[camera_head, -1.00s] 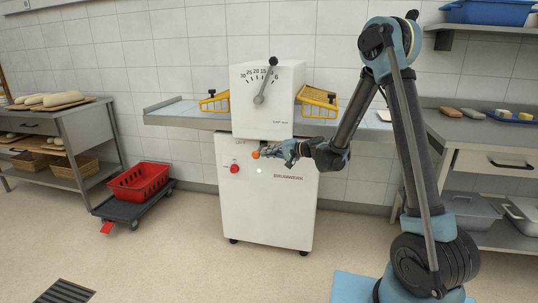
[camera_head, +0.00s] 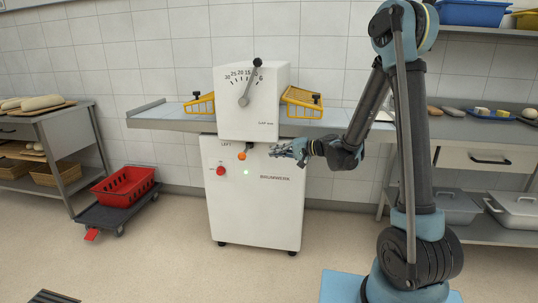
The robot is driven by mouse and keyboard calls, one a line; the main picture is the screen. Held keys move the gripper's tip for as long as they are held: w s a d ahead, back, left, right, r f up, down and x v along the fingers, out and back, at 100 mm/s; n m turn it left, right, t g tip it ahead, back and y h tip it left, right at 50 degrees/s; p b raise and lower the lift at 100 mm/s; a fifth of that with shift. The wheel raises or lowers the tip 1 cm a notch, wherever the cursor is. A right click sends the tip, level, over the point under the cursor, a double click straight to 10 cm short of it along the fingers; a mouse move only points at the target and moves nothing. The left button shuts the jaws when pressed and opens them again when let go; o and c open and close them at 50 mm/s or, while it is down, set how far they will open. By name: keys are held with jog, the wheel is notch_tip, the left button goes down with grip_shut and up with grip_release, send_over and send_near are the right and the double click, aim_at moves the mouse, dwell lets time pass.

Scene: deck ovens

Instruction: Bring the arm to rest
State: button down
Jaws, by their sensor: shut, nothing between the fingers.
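My gripper (camera_head: 276,152) is shut and empty. It is at the end of my arm, in front of the right side of the white machine marked BRUNNWERK (camera_head: 258,205). It points left, a little to the right of the orange knob (camera_head: 242,156), with a visible gap between them. My arm rises at the right of the view and bends down to the gripper.
A red crate (camera_head: 124,186) sits on a dolly at left. A counter (camera_head: 480,131) stands right. The floor in front is clear.

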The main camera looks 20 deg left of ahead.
jog(key=s+d+r+h, duration=0.1)
jog(key=s+d+h, duration=0.3)
jog(key=d, duration=0.7)
jog(key=s+d+r+h, duration=0.1)
jog(key=s+d+h, duration=0.2)
jog(key=s+d, duration=0.55)
jog(key=s+d+f+h, duration=0.3)
jog(key=s+d, duration=0.6)
jog(key=d, duration=0.3)
jog(key=s+d+f+h, duration=0.4)
jog(key=s+d, duration=0.5)
jog(key=d, duration=0.4)
jog(key=shift+s+m+h, duration=0.2)
jog(key=shift+m+h, duration=0.2)
jog(key=shift+w+f, duration=0.25)
jog(key=shift+w, duration=0.2)
jog(key=c, duration=2.4)
grip_release()
